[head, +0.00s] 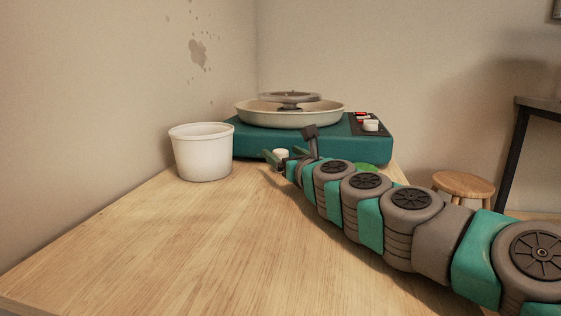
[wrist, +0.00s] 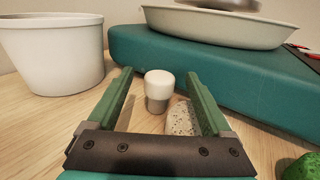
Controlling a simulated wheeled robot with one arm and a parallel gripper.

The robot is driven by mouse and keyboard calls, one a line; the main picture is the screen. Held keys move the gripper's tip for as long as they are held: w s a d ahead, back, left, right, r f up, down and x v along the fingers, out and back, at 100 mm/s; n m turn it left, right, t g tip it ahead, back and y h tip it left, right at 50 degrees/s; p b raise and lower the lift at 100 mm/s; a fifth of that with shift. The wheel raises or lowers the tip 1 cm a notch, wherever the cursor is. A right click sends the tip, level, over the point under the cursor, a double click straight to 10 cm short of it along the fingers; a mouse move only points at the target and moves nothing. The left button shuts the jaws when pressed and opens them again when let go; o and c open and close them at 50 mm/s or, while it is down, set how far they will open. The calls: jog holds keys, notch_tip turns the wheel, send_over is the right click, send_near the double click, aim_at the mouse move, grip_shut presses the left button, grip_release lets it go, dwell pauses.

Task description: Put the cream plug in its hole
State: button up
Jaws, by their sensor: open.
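The cream plug (wrist: 159,84), a short cylinder with a cream top and a grey lower part, stands upright on the wooden table in the wrist view. In the head view its cream top (head: 281,153) shows small at the end of my arm. My gripper (wrist: 159,74) is open, with its green fingers on either side of the plug in the picture; I see no contact. In the head view my gripper (head: 283,158) is low over the table in front of the teal pottery wheel (head: 270,142). I cannot make out the plug's hole in either view.
A white bucket (head: 201,155) stands left. The wheel's cream basin (head: 290,116) sits on the teal base. A speckled light piece (wrist: 182,120) lies beside the right finger, and a green object (wrist: 303,167) lies further right. The table's front left (head: 150,245) is clear.

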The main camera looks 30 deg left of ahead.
jog(key=shift+w+a, duration=0.1)
jog(key=shift+a, duration=0.05)
jog(key=shift+c, duration=0.3)
grip_shut()
dwell(0.3)
